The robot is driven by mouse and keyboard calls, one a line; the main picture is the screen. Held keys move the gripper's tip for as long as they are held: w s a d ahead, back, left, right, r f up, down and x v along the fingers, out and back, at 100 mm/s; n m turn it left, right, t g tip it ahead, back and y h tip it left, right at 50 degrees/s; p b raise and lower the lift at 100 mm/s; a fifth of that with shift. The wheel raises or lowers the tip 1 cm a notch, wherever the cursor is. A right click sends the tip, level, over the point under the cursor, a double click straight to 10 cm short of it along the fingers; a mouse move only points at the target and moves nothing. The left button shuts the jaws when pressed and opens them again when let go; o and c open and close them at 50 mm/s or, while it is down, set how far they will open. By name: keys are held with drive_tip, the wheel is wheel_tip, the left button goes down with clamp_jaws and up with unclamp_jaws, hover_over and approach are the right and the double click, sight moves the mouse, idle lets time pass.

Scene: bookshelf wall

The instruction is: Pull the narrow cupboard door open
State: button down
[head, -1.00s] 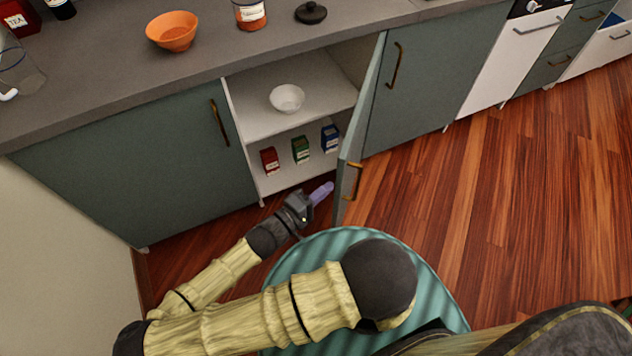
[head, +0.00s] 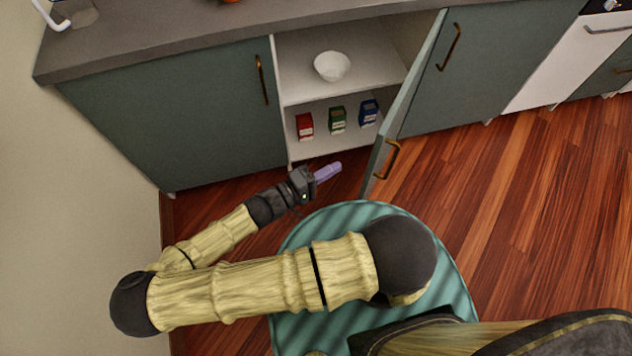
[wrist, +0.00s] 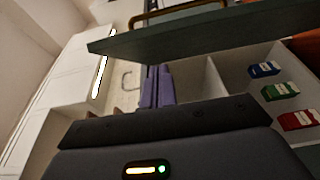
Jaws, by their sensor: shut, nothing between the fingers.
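The narrow cupboard door (head: 408,102) stands wide open, swung out from its hinge side at the right of the opening. Its brass handle (head: 389,159) is on the outer face near the free edge. In the wrist view the door (wrist: 190,37) crosses the top of the picture as a dark panel, with its handle (wrist: 180,10) beyond it. My gripper (head: 329,171) has purple fingers, shut and empty. It is in front of the cupboard opening, on the inner side of the door, apart from the handle. The fingers also show in the wrist view (wrist: 157,88).
Inside the cupboard, a white bowl (head: 332,66) sits on the upper shelf. A red box (head: 304,126), a green box (head: 337,120) and a blue box (head: 368,113) stand below. A closed cupboard (head: 180,110) is at left. Wooden floor (head: 520,180) is clear at right.

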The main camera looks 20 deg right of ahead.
drive_tip(key=s+a, duration=0.2)
drive_tip(key=a, duration=0.1)
drive_tip(key=s+a, duration=0.1)
drive_tip(key=shift+a, duration=0.3)
